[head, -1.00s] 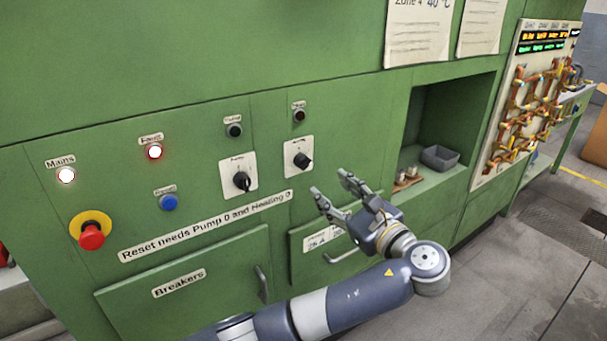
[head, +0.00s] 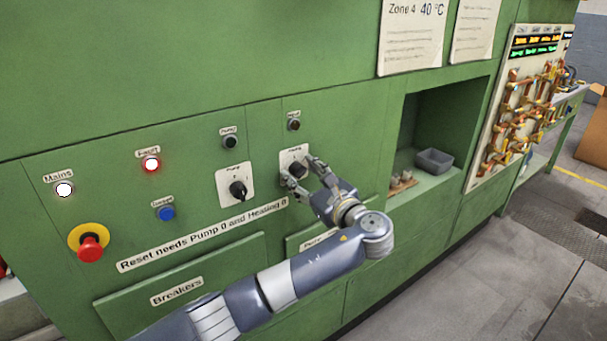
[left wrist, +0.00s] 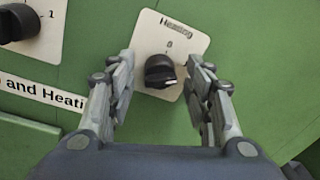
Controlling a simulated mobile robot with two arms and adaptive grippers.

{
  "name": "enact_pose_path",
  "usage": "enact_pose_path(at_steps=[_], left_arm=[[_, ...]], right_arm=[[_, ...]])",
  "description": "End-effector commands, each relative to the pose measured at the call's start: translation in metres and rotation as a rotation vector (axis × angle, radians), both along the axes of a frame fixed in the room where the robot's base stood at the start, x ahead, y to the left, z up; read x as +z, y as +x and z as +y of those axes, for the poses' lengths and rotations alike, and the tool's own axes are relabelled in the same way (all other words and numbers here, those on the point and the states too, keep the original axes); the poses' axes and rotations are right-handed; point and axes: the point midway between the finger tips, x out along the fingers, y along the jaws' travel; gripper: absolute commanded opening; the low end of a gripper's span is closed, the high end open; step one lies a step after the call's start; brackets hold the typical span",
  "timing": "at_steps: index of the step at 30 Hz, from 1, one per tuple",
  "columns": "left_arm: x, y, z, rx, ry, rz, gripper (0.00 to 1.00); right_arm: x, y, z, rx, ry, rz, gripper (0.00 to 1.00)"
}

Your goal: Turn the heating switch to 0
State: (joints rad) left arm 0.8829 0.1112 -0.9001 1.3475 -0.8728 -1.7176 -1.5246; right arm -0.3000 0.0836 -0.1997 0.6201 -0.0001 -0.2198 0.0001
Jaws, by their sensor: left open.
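The heating switch (head: 297,168) is a black rotary knob on a white plate on the green panel. In the left wrist view the knob (left wrist: 160,71) shows below the "Heating" label and a "0" mark; its pale pointer line is turned to the right, away from the 0. My left gripper (head: 303,176) is open, with its fingers on either side of the knob and a gap to each. It also shows in the left wrist view (left wrist: 160,88), holding nothing. My right gripper is in neither view.
The pump switch (head: 238,190) is just left of the heating plate. A red emergency button (head: 89,248) and a blue button (head: 166,214) are further left. A recess with a grey bin (head: 434,161) is to the right. The breakers cover (head: 215,262) is below.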

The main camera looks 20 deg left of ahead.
Motion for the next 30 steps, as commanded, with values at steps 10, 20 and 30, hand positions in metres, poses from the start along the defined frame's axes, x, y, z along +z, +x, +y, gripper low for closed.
enact_pose_path(at_steps=[10,20,30], left_arm=[[0.0,0.0,0.0,0.001,0.0,0.0,0.03],[-0.001,0.0,0.0,0.0,-0.015,-0.017,0.02],[-0.004,0.0,-0.001,0.001,-0.136,-0.17,0.02]], right_arm=[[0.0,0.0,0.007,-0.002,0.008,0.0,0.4],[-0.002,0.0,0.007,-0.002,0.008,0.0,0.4],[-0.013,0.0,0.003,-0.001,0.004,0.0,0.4]])
